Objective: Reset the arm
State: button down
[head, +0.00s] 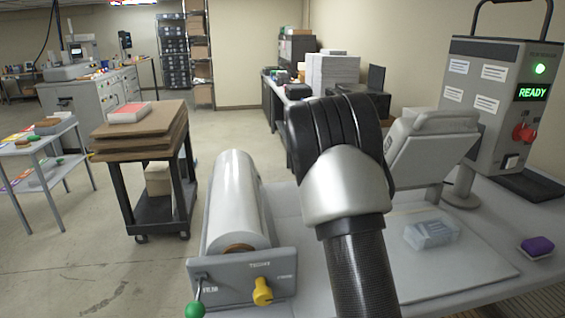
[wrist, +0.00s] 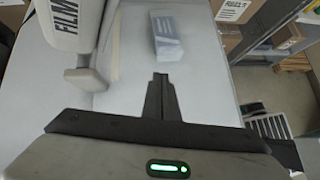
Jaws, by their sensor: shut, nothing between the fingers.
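My arm (head: 345,180) rises in the middle of the head view, in front of the grey work table; its gripper end is not visible there. In the wrist view my gripper (wrist: 160,78) is shut, its two dark fingers together with nothing between them. A clear plastic box (wrist: 167,38) lies on the pale surface beyond the fingertips, apart from them as pictured. In the head view this box (head: 432,233) sits on a flat pale board (head: 470,270) right of my arm.
A film roll (head: 236,195) lies left of my arm, its end plate carrying a yellow knob (head: 262,291) and a green-tipped lever (head: 195,309). A control box (head: 497,110) reading READY stands at right, near a purple-topped block (head: 538,246). A cart (head: 150,195) stands left on open floor.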

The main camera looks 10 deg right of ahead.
jog(key=s+a+r+m+t+y, duration=0.2)
jog(key=s+a+r+m+y, duration=0.15)
jog(key=s+a, duration=0.4)
jog(key=s+a+r+m+t+y, duration=0.2)
jog(key=s+a+r+m, duration=0.3)
jog(key=s+a, duration=0.25)
jog(key=s+a+f+m+t+y, duration=0.1)
jog(key=s+a+m+t+y, duration=0.2)
jog(key=s+a+m, duration=0.3)
jog(key=s+a, duration=0.4)
jog(key=s, duration=0.2)
jog(key=shift+s+a+f+m+t, duration=0.15)
jog(key=shift+a+m+t, duration=0.2)
jog(key=shift+a+t, duration=0.05)
